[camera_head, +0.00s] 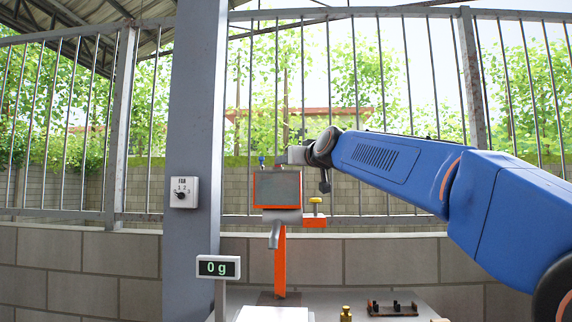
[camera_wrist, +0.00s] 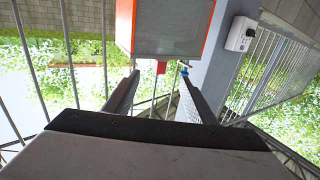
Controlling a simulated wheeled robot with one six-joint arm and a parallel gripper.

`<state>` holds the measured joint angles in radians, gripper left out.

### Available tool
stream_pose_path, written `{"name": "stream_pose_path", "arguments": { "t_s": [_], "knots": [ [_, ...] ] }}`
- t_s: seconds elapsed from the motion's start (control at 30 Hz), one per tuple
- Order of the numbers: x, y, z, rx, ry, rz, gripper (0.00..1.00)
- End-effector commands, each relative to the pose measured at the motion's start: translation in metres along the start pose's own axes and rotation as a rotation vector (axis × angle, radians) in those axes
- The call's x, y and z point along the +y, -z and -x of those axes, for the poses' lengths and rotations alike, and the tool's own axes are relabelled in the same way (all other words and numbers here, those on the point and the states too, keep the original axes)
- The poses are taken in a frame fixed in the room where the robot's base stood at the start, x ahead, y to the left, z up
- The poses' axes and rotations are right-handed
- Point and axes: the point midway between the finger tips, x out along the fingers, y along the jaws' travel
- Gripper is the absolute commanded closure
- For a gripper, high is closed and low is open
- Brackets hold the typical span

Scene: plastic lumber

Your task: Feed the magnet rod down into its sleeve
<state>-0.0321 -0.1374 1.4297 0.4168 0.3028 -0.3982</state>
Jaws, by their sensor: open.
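An orange-framed hopper box (camera_head: 278,189) with a grey front stands on an orange post, with a grey spout below it. A small blue-topped piece (camera_head: 262,161), possibly the magnet rod's knob, shows above its top left. In the wrist view the blue piece (camera_wrist: 184,70) shows near the right finger's tip; I cannot tell whether they touch. My gripper (camera_wrist: 158,84) is open, its two dark fingers apart with nothing clamped between them. In the head view my gripper (camera_head: 284,156) is small, just above the box's top. The rod's shaft and the sleeve cannot be made out.
A yellow knob (camera_head: 315,201) sits on an orange side block right of the box. Below are a 0 g display (camera_head: 218,267), a pale plate (camera_head: 272,314), a brass weight (camera_head: 346,314) and a dark rack (camera_head: 392,309). A grey column (camera_head: 195,120) with a dial stands left.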

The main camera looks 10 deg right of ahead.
Motion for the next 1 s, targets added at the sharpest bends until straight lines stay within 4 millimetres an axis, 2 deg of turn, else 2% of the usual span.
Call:
{"name": "stream_pose_path", "arguments": {
  "t_s": [0.03, 0.2, 0.4, 0.6, 1.0],
  "knots": [
    [0.0, 0.001, 0.011, 0.001, -0.001, -0.001, 0.49],
    [0.0, 0.001, 0.039, 0.001, -0.001, 0.001, 0.49],
    [0.0, 0.0, 0.065, 0.0, 0.0, 0.0, 0.49],
    [0.0, 0.0, 0.077, 0.0, 0.0, 0.001, 0.49],
    [0.0, 0.0, 0.078, 0.0, 0.0, 0.0, 0.49]
  ]
}}
